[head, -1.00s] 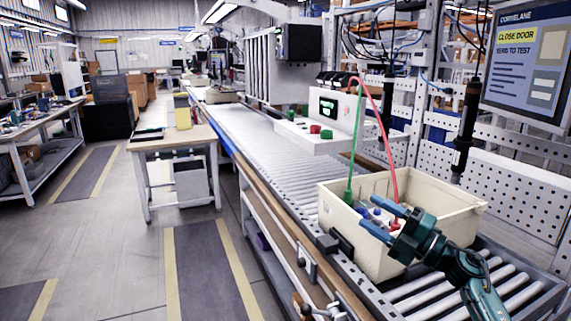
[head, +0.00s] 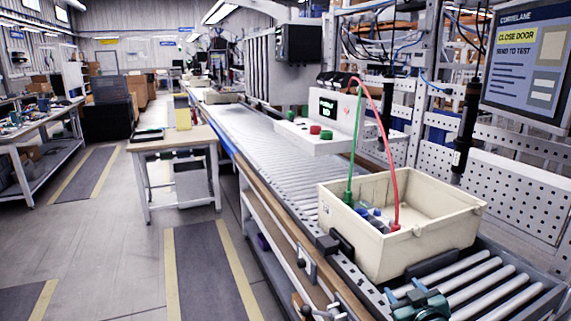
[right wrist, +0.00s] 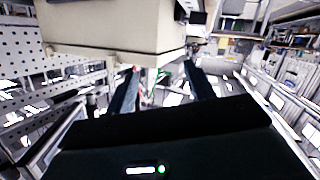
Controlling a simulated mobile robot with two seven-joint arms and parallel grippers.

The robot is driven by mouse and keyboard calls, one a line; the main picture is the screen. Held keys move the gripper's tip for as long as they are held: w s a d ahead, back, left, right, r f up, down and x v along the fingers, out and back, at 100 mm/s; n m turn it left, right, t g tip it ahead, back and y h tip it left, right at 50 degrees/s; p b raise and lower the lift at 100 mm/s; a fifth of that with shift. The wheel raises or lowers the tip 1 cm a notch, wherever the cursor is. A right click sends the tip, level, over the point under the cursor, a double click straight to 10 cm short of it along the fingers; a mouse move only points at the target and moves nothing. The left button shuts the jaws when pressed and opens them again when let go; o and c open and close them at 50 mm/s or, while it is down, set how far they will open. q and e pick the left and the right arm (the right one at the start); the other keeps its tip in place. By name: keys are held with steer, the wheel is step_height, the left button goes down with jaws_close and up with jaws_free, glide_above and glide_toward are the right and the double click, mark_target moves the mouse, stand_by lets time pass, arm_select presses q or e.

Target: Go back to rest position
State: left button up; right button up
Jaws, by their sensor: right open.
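My right gripper (head: 404,292) is low at the bottom right of the head view, in front of the cream bin and over the conveyor rollers. It is apart from the bin. In the right wrist view the two dark fingers of the gripper (right wrist: 163,80) stand wide apart with nothing held between them. The cream bin (head: 425,246) sits on the roller conveyor, and its underside and wall fill the top of the right wrist view (right wrist: 115,30). My left gripper is not in view.
A green lead (head: 352,160) and a red lead (head: 387,120) run from the white test box (head: 345,112) into the bin. Blue-topped parts (head: 372,213) lie inside. Dark tools (head: 467,125) hang behind. A monitor (head: 525,65) is at the upper right.

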steer(key=s+a+f+g+y, duration=0.1)
steer(key=s+a+f, duration=0.3)
steer(key=s, duration=0.6)
steer(key=s+a+f+g+y, duration=0.1)
steer(key=s+a+f, duration=0.3)
steer(key=s, duration=0.6)
steer(key=s+a+f+g+y, duration=0.1)
steer(key=s+a+f, duration=0.4)
steer(key=s, duration=0.5)
steer(key=shift+s+a+m+g, duration=0.3)
steer(key=shift+a+g, duration=0.1)
steer(key=shift+g, duration=0.4)
